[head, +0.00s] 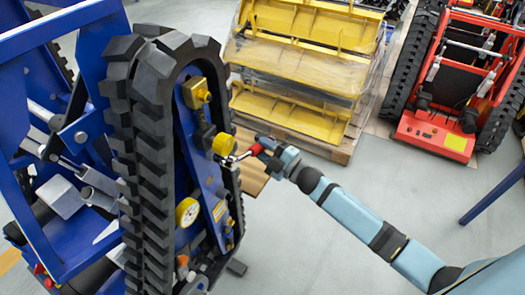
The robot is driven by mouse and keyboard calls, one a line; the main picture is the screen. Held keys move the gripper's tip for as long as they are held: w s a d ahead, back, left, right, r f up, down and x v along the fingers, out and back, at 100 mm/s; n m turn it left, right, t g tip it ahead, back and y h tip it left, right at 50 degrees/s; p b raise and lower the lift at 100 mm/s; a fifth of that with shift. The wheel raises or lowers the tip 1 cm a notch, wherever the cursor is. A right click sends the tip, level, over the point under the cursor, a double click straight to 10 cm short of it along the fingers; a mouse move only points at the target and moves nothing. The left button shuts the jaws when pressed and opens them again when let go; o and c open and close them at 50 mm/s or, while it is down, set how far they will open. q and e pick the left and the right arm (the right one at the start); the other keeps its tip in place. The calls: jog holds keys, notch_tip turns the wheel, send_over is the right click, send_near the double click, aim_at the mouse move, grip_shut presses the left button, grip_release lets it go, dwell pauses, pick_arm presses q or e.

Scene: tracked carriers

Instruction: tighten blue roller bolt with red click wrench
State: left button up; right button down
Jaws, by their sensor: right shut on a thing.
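A blue tracked carrier (65,255) fills the left of the head view. Its black rubber track (145,150) loops around a blue side frame with yellow rollers. My right gripper (265,150) is shut on the red handle of the click wrench (256,149). The wrench's silver shaft points left, toward the side frame, and its end is by a yellow roller (223,144). I cannot tell whether the wrench is seated on a bolt, because the bolt is too small or hidden. My left gripper is not in view.
A wrapped stack of yellow metal parts (300,55) stands on a wooden pallet (340,153) behind. A red tracked carrier (435,132) is at the upper right. A blue bar (490,195) juts in at the right edge. Grey floor (330,250) is clear below my right arm.

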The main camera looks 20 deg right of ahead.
jog(key=shift+w+d+r+n+y, duration=0.15)
jog(key=shift+d+r+n, duration=0.05)
jog(key=shift+r+n, duration=0.5)
jog(key=shift+w+d+r+n+y, duration=0.15)
jog(key=shift+d+r+n+y, duration=0.05)
jog(key=shift+r+n, duration=0.4)
jog(key=shift+w+d+r+n+y, duration=0.15)
jog(key=shift+d+r+n, duration=0.05)
jog(key=shift+r+n, duration=0.5)
jog(key=shift+w+d+r+n+g+p, duration=0.15)
jog(key=shift+r+n+g+p, duration=0.35)
jog(key=shift+r+n, duration=0.95)
jog(key=shift+r+n+g+y+p, duration=0.35)
jog(key=shift+r+n+y, duration=0.35)
jog(key=shift+r+n, duration=0.65)
jog(key=r+n, duration=0.1)
jog(key=r, duration=0.1)
jog(key=a+r+n+p, duration=0.1)
jog(key=shift+s+r+n, duration=0.25)
jog(key=shift+s+n, duration=0.05)
jog(key=shift+s, duration=0.1)
jog(key=shift+f, duration=0.15)
jog(key=shift+w+d+f+m+b, duration=0.1)
jog(key=shift+d+f+m+b, duration=0.1)
jog(key=shift+f+m, duration=0.2)
jog(key=shift+w+d+f+m+b, duration=0.15)
jog(key=shift+f+m, duration=0.1)
jog(key=shift+m, duration=0.15)
jog(key=shift+s+a, duration=0.1)
